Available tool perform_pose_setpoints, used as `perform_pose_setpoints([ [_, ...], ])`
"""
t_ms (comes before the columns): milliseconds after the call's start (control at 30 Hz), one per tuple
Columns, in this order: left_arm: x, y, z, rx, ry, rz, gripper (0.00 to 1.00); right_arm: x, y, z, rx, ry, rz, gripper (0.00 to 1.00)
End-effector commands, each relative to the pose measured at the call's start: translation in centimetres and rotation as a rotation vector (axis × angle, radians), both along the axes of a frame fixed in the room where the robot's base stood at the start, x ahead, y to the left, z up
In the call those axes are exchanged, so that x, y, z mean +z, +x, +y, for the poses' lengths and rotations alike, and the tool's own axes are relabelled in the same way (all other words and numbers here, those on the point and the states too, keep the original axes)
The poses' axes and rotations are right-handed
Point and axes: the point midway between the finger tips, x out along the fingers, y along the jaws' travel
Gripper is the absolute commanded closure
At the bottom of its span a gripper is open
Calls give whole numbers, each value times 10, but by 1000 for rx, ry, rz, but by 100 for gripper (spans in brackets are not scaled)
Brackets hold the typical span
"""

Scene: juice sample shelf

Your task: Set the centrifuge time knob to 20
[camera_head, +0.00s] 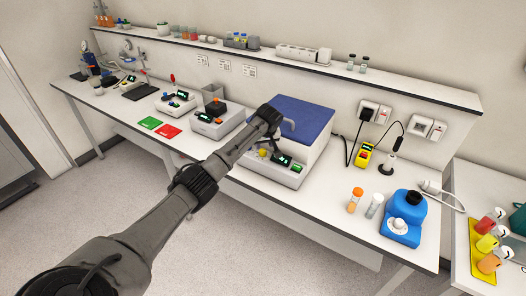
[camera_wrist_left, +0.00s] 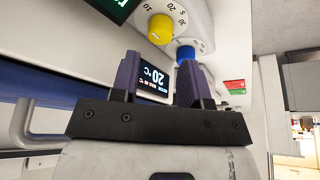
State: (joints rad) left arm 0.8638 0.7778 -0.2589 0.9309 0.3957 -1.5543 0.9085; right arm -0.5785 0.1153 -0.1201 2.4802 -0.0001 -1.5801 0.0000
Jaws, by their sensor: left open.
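The centrifuge (camera_head: 302,118) is a white machine with a blue lid, standing on the bench. My left gripper (camera_head: 270,146) is at its front panel. In the left wrist view, which is turned over, a yellow knob (camera_wrist_left: 160,29) has a printed scale with 10, 20 and 30 around it. A blue knob (camera_wrist_left: 185,53) is beside it. Which one is the time knob I cannot tell, and no pointer mark is clear. My left gripper (camera_wrist_left: 160,66) is open and empty, its purple fingers framing a display (camera_wrist_left: 152,77) reading 20 °C. Both knobs appear beyond the fingertips, not gripped.
A blue device (camera_head: 403,220), an orange-capped tube (camera_head: 355,199) and a yellow meter (camera_head: 363,157) stand to the right. Left of the centrifuge is a device with an orange top (camera_head: 217,118). A wall shelf (camera_head: 400,86) runs above.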

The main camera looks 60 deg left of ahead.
Motion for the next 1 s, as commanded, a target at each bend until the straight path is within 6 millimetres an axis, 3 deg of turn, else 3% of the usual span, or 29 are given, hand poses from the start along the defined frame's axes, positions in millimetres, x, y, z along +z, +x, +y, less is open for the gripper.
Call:
perform_pose_setpoints([
  [200,-34,4,13,1,0,1,58,-8,0,0,0,0,1,57],
  [400,-49,7,19,0,0,0,58,-13,-1,0,1,-1,2,57],
  [900,-56,8,22,-1,2,0,58,-14,-1,-3,6,-9,2,57],
  [1000,-56,8,22,-1,1,0,67,-14,-1,-3,6,-9,2,57],
])
